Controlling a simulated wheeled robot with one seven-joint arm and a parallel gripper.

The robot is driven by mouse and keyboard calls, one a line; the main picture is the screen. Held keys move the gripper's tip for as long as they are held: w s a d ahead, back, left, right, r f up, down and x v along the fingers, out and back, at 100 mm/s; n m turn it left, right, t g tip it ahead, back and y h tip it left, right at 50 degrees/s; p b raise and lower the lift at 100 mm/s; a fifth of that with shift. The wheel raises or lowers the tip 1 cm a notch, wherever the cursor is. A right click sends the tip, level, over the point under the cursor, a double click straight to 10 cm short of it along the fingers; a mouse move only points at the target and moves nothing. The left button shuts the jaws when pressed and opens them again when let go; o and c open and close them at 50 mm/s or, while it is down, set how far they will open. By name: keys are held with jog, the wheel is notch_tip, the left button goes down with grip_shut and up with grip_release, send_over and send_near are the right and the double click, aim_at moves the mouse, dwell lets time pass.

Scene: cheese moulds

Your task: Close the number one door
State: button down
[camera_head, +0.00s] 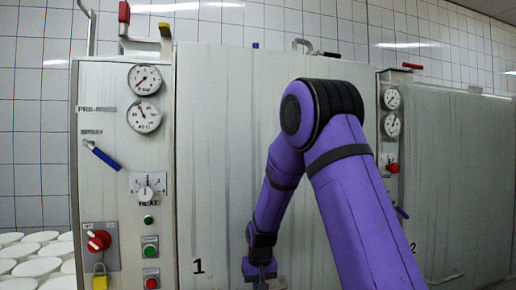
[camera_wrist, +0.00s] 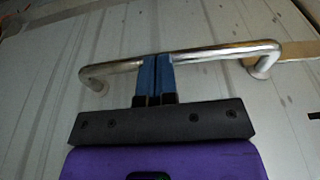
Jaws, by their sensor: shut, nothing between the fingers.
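The number one door (camera_head: 220,150) is a large grey metal panel marked "1" at its lower left, in the head view. It stands roughly flush beside the left control panel. Its surface also fills the wrist view (camera_wrist: 60,130). A silver bar handle (camera_wrist: 215,51) crosses the wrist view, fixed to the door at both ends. My gripper (camera_wrist: 157,60) has its blue fingers shut together, with their tips at the handle bar. Nothing shows between them. I cannot tell whether the fingers touch the bar. In the head view my gripper (camera_head: 260,272) is low in front of the door.
A control panel (camera_head: 110,190) with gauges, knobs and buttons stands left of the door. Another panel with gauges (camera_head: 391,125) stands right of it, beside the number two door (camera_head: 455,180). White round moulds (camera_head: 35,255) lie at lower left.

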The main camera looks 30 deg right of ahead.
notch_tip(320, 180, down, 8)
jog(key=shift+r, duration=0.2)
jog(key=shift+s, duration=0.2)
jog(key=s+a+r, duration=0.1)
jog(key=s+r, duration=0.2)
jog(key=r, duration=0.4)
jog(key=s+a+r+t, duration=0.1)
jog(key=s+a+r, duration=0.15)
jog(key=r, duration=0.55)
jog(key=s+a+r, duration=0.1)
jog(key=s+r, duration=0.2)
jog(key=r, duration=0.4)
jog(key=s+a+r+n, duration=0.1)
jog(key=s+a+r, duration=0.1)
jog(key=s, duration=0.6)
jog(key=s+a+r+n+t, duration=0.1)
jog(key=s+a+r, duration=0.1)
jog(key=s, duration=0.6)
jog(key=s+a+r+n+t, duration=0.1)
jog(key=s+a+r, duration=0.2)
jog(key=s, duration=0.5)
jog(key=shift+s+r+y, duration=0.15)
jog(key=shift+s+y, duration=0.1)
jog(key=shift+y, duration=0.05)
